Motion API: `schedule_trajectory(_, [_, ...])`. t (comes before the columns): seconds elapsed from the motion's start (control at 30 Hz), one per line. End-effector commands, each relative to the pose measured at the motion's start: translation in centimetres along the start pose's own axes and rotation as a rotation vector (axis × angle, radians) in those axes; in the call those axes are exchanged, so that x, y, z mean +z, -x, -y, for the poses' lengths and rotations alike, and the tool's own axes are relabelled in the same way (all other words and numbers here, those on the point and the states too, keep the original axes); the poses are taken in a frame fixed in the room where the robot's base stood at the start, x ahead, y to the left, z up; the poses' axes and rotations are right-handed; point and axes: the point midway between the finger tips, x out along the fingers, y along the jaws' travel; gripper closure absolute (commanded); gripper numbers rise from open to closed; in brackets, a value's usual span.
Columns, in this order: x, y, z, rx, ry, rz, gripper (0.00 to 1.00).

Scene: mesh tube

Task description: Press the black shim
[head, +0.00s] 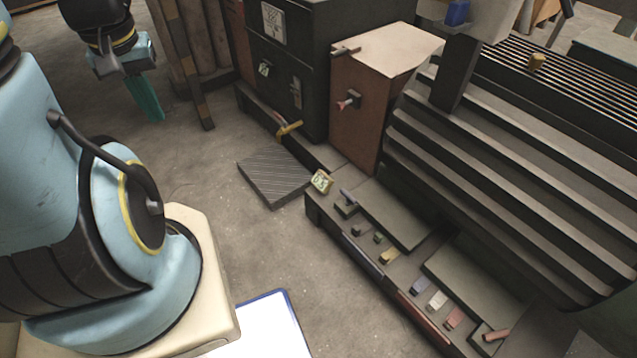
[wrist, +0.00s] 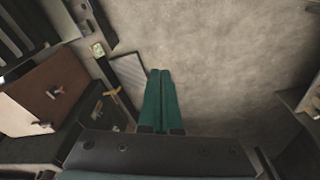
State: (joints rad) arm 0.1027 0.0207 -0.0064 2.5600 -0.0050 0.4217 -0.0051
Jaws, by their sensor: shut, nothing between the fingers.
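A row of small coloured blocks sits along the low dark ledge (head: 388,213) at the machine's foot in the head view. A small dark block (head: 357,230) near the row's far end may be the black shim, but it is too small to be sure. A dark green block (head: 378,237) is beside it. My gripper (head: 148,112) is at the upper left of the head view, high above the floor and well apart from the ledge. Its green fingers (wrist: 160,72) are shut together and empty in the wrist view. I cannot make out the shim in the wrist view.
A ribbed floor plate (head: 274,176) lies before the ledge. A red-brown cabinet (head: 365,105) with a knob and a dark cabinet (head: 290,60) stand behind. Yellow (head: 389,256), white (head: 437,299) and pink (head: 453,318) blocks share the ledge. Concrete floor (head: 235,222) is open between.

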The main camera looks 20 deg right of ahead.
Motion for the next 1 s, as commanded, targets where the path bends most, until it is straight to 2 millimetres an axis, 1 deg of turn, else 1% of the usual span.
schedule_trajectory(0.43, [0.0, 0.0, 0.0, 0.0, 0.0, 0.0, 1.0])
schedule_trajectory(0.5, [-0.1, -0.3, 0.0, -0.002, -0.008, -0.001, 1.0])
schedule_trajectory(0.57, [-0.4, -1.0, 0.0, -0.006, -0.032, -0.005, 1.0])
schedule_trajectory(0.67, [-1.3, -3.3, -0.2, -0.022, -0.114, -0.02, 1.0])
schedule_trajectory(0.77, [-3.0, -6.8, -0.7, -0.044, -0.257, -0.049, 1.0])
schedule_trajectory(0.8, [-3.9, -8.4, -1.0, -0.052, -0.329, -0.063, 1.0])
schedule_trajectory(0.87, [-5.1, -10.9, -1.7, -0.062, -0.442, -0.085, 1.0])
schedule_trajectory(0.9, [-6.0, -12.6, -2.2, -0.067, -0.516, -0.101, 1.0])
schedule_trajectory(0.97, [-7.1, -15.1, -3.3, -0.07, -0.631, -0.125, 1.0])
schedule_trajectory(1.0, [-7.8, -16.8, -4.0, -0.071, -0.709, -0.141, 1.0])
